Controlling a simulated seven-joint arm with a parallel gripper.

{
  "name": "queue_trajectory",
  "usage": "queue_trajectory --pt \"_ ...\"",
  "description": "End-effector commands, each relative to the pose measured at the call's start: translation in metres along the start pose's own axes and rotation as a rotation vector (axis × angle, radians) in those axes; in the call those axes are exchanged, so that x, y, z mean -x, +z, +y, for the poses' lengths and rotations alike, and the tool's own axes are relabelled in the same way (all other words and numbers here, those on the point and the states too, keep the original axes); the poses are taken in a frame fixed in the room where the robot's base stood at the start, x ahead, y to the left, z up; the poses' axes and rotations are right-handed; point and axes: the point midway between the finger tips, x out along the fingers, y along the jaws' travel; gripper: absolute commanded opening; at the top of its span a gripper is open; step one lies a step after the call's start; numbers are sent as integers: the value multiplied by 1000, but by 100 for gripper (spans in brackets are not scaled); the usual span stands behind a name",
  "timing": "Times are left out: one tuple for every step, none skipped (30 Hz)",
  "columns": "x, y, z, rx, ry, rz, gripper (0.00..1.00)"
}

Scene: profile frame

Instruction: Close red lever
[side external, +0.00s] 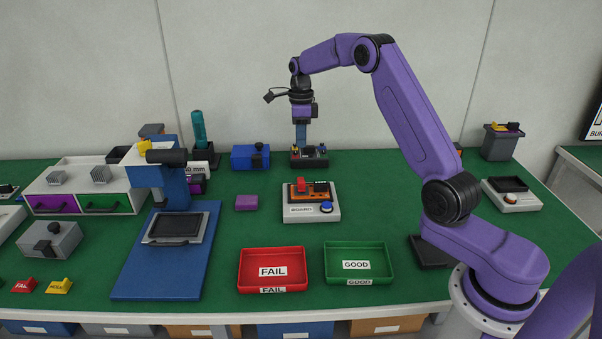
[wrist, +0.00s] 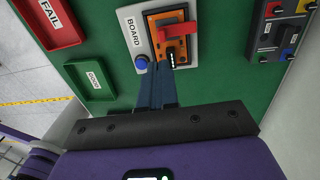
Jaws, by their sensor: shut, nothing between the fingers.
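The red lever (side external: 300,185) sits on an orange board held in a light grey fixture (side external: 298,214) labelled BOARD, with a blue button at its front right. In the wrist view the red lever (wrist: 181,30) rises from the orange board (wrist: 160,22); I cannot tell its exact angle. My gripper (side external: 300,148) points down behind the fixture in the side view, apart from the lever. In the wrist view my gripper's blue fingers (wrist: 165,66) are together and empty, their tips appearing near the fixture's edge beside the blue button (wrist: 141,62).
A dark box with coloured knobs (side external: 310,157) stands by my gripper at the back. A red FAIL tray (side external: 273,252) and a green GOOD tray (side external: 330,250) lie in front. A purple block (side external: 246,202) lies left of the fixture. Green table surrounds the fixture.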

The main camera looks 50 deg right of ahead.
Motion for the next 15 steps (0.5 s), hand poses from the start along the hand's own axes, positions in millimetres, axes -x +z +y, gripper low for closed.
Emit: queue_trajectory --pt "-10 0 1 1 4 3 0" --pt "-16 0 1 2 4 3 0" --pt "-24 0 1 2 5 3 0" --pt "-29 0 1 2 3 3 0" --pt "-35 0 1 3 4 3 0" --pt "-43 0 1 3 4 3 0" --pt "-48 0 1 3 4 3 0" --pt "-54 0 1 3 3 3 0" --pt "-62 0 1 4 3 3 0" --pt "-67 0 1 4 4 3 0" --pt "-72 0 1 4 3 3 0" --pt "-78 0 1 4 3 3 0" --pt "-84 0 1 4 3 2 0" --pt "-88 0 1 4 3 2 0" --pt "-93 0 1 4 2 2 0"
